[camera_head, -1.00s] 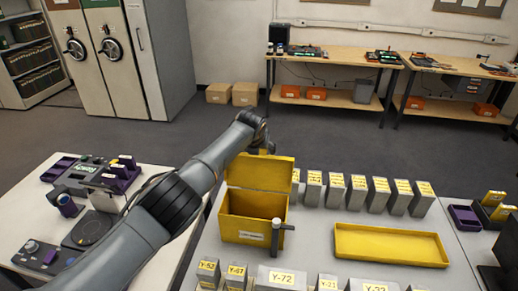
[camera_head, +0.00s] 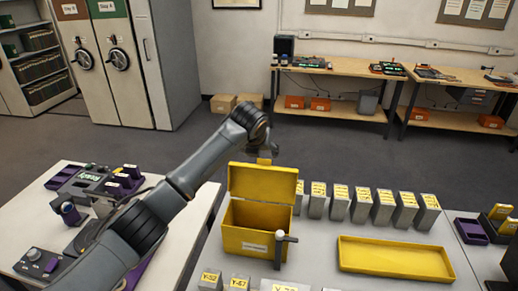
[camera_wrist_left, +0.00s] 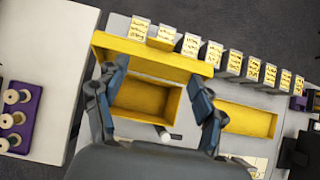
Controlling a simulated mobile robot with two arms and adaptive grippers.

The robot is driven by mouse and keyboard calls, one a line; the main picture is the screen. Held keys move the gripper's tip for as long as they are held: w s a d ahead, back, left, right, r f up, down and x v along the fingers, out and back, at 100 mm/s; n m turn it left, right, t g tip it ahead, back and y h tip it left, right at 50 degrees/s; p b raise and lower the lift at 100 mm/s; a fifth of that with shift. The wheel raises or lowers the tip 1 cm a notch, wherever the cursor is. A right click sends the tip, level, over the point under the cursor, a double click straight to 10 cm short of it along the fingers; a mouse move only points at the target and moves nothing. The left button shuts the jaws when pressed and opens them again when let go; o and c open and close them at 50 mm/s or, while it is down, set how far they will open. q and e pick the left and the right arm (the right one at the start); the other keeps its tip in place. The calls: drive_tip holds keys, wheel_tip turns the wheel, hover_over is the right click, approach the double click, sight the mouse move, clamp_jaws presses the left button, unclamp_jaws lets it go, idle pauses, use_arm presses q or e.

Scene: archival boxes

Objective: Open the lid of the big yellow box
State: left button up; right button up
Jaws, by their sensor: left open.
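The big yellow box (camera_head: 247,247) stands on the near table with a white label on its front. Its lid (camera_head: 263,184) stands up at the back edge, so the empty inside shows. My right gripper does not show.
A grey post with a white top (camera_head: 280,247) stands at the box's front right. A shallow yellow tray (camera_head: 395,259) lies to the right. Several grey labelled boxes (camera_head: 361,205) line the table's back. A left table (camera_head: 70,180) holds purple items.

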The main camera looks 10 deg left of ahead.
use_arm(q)
drive_tip(key=shift+v, duration=1.15)
drive_tip(key=shift+f, duration=0.1)
